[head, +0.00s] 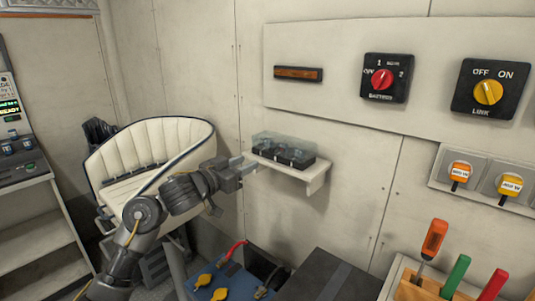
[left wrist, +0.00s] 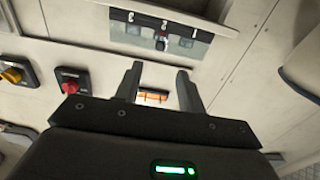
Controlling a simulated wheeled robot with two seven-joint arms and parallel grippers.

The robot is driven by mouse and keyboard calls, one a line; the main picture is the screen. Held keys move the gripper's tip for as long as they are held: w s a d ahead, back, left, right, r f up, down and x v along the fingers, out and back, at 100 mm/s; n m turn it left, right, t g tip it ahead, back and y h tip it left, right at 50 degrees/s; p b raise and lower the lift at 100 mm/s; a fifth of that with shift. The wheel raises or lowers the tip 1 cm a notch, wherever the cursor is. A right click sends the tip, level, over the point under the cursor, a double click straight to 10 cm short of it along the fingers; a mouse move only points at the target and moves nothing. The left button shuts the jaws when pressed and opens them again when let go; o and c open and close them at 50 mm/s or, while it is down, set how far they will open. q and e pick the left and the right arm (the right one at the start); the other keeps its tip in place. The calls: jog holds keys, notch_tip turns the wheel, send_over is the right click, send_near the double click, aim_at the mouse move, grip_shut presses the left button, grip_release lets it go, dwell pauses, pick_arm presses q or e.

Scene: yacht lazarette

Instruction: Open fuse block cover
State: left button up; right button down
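The fuse block (head: 296,161) is a dark block on a small white wall shelf (head: 311,179). Its clear, bluish cover (head: 283,143) appears to be down over it. The fuse block also shows upside down at the top of the left wrist view (left wrist: 162,33). My left gripper (head: 252,165) is at the left end of the shelf, close to the block; I cannot tell whether it touches. In the left wrist view its two fingers (left wrist: 160,70) stand apart with nothing between them. My right gripper is not in view.
Above the shelf a wall panel holds an orange indicator (head: 298,74), a red battery switch (head: 382,78) and a yellow link switch (head: 488,92). A white padded seat (head: 140,150) is left of the shelf. Screwdrivers (head: 433,243) and a blue box (head: 225,283) are below.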

aim_at(270, 151)
pick_arm(q)
jog(key=p+x, duration=0.1)
jog(key=x, duration=0.8)
jog(key=shift+w+d, duration=0.4)
jog(key=shift+w, duration=0.15)
jog(key=shift+w+d, duration=0.1)
jog(key=shift+w, duration=0.05)
grip_shut()
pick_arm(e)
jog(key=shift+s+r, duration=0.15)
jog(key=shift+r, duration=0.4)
